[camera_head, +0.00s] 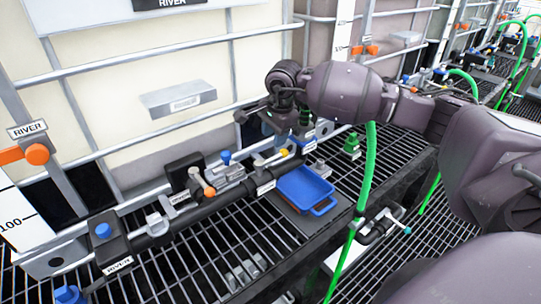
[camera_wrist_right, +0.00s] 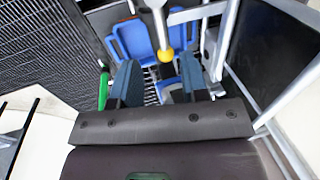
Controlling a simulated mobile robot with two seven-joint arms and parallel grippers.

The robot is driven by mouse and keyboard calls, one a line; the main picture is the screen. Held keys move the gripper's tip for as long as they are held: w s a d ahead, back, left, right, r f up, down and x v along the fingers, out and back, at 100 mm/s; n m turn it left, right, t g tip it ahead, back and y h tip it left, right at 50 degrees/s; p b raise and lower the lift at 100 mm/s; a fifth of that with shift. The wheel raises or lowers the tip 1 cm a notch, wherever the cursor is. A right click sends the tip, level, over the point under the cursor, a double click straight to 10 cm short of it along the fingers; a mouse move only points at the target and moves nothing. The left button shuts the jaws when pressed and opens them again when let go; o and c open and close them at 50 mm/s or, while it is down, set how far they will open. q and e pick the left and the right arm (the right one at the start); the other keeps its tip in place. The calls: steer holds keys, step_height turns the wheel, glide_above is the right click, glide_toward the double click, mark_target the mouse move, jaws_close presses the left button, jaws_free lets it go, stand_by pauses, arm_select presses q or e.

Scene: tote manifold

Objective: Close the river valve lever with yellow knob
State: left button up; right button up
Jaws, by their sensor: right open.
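The yellow knob (camera_head: 284,153) sits on the end of a lever on the dark pipe manifold (camera_head: 215,203), below a RIVER label. My right gripper (camera_head: 290,130) reaches down over the manifold just above the knob. In the right wrist view the yellow knob (camera_wrist_right: 166,56) lies at the tips of my right gripper (camera_wrist_right: 158,64), between its two bluish fingers. The fingers are apart, with visible gaps beside the knob. I cannot tell the exact depth between knob and fingertips. My left gripper does not show.
A blue tray (camera_head: 318,205) stands right of the manifold on the black grating. Levers with an orange knob (camera_head: 209,192) and a blue knob (camera_head: 225,157) stand to the left. A green hose (camera_head: 366,175) hangs on the right. Tank frame rails (camera_head: 150,69) run behind.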

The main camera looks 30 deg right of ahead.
mark_target(270, 159)
steer(key=f, duration=0.2)
steer(key=w+f, duration=0.1)
steer(key=f, duration=0.5)
steer(key=shift+w+a+f, duration=0.1)
steer(key=shift+w+f, duration=0.1)
steer(key=shift+w, duration=0.15)
jaws_close()
